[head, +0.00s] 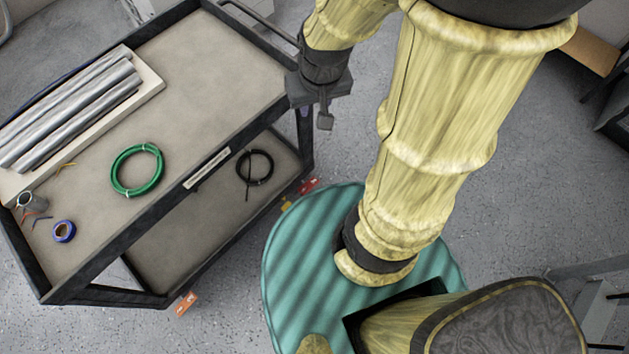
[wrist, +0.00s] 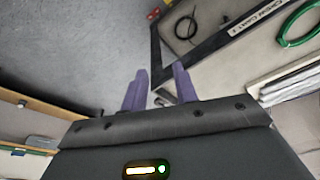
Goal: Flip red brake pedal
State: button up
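A small red pedal (head: 309,185) shows low at the cart's right corner in the head view, close to the floor, with a small yellow piece beside it. A second orange-red pedal (head: 187,303) sticks out at the cart's near bottom corner. My gripper (wrist: 160,68) has two purple fingers that stand apart, with nothing seen held between them. In the head view my gripper (head: 325,118) hangs beside the cart's right end, above the red pedal and apart from it.
The dark-framed cart (head: 228,62) carries metal tubes (head: 75,105), a green cable coil (head: 137,170) and a blue tape roll (head: 64,231). A black cable coil (head: 255,167) lies on its lower shelf. Grey floor (head: 225,290) is clear in front of the cart.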

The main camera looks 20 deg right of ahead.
jog(key=w+d+f+n+t+y+b, duration=0.2)
jog(key=d+f+n+t+b, duration=0.2)
jog(key=f+b, duration=1.7)
jog(key=w+d+f+n+t+y+b, duration=0.3)
jog(key=f+n+b, duration=0.7)
jog(key=f+b, duration=1.1)
jog(key=w+d+f+n+t+y+b, duration=0.2)
jog(key=d+f+n+t+b, duration=0.4)
jog(key=f+b, duration=1.4)
jog(key=shift+w+d+f+n+y+b, duration=0.15)
jog(key=shift+d+f+n+y, duration=0.25)
jog(key=shift+f, duration=5.15)
jog(key=shift+d+f+n+y+b, duration=0.15)
jog(key=shift+d+f, duration=0.3)
jog(key=shift+f, duration=5.15)
jog(key=shift+w+d+f+n+y+b, duration=0.15)
jog(key=shift+d+f+n, duration=0.25)
jog(key=shift+f, duration=5.15)
jog(key=shift+d+f+m+t+h, duration=0.35)
jog(key=shift+m+t+h, duration=0.05)
jog(key=shift+m+t, duration=0.15)
